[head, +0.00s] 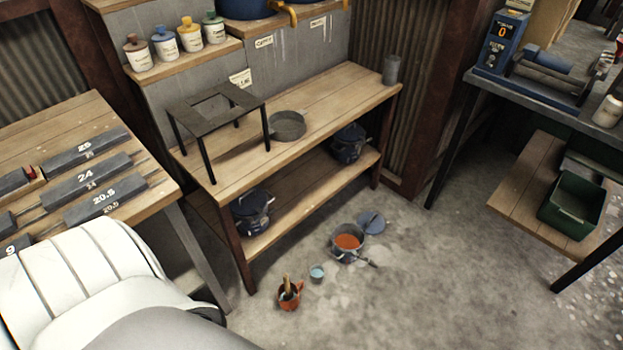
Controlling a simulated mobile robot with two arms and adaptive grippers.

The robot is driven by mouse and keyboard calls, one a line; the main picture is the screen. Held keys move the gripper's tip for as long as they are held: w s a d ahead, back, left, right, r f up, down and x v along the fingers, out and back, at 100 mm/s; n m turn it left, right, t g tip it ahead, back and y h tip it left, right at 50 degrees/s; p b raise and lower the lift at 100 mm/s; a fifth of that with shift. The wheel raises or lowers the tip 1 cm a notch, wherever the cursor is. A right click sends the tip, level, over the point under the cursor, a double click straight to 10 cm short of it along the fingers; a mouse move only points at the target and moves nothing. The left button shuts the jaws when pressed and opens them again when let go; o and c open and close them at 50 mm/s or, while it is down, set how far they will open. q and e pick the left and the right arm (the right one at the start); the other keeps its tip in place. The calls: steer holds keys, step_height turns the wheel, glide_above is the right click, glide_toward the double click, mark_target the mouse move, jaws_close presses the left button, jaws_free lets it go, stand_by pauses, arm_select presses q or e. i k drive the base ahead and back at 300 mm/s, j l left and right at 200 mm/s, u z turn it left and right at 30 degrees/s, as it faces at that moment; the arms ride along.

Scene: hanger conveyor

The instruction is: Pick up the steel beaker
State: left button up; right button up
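A grey steel beaker (391,69), a plain upright cylinder, stands at the far right end of the wooden workbench top (340,101), close to its back corner. Nothing touches it in this view. Neither of my grippers shows in the head view. Only white and grey parts of my own body fill the lower left.
A dark metal stand (217,99) and a round grey pan (287,125) occupy the bench's left and middle. A pot with orange contents (347,241), a small cup (317,273) and a red pot (290,294) lie on the floor before it. Floor to the right is clear.

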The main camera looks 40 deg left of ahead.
mark_target(317, 271)
steer(key=i+l+u, duration=0.15)
steer(key=i+u, duration=0.15)
steer(key=u, duration=0.15)
steer(key=i+l+u, duration=0.25)
steer(key=u, duration=0.2)
steer(key=i+l+u, duration=0.3)
steer(key=u, duration=0.15)
steer(key=i+l+u, duration=0.15)
steer(key=l+u, duration=0.3)
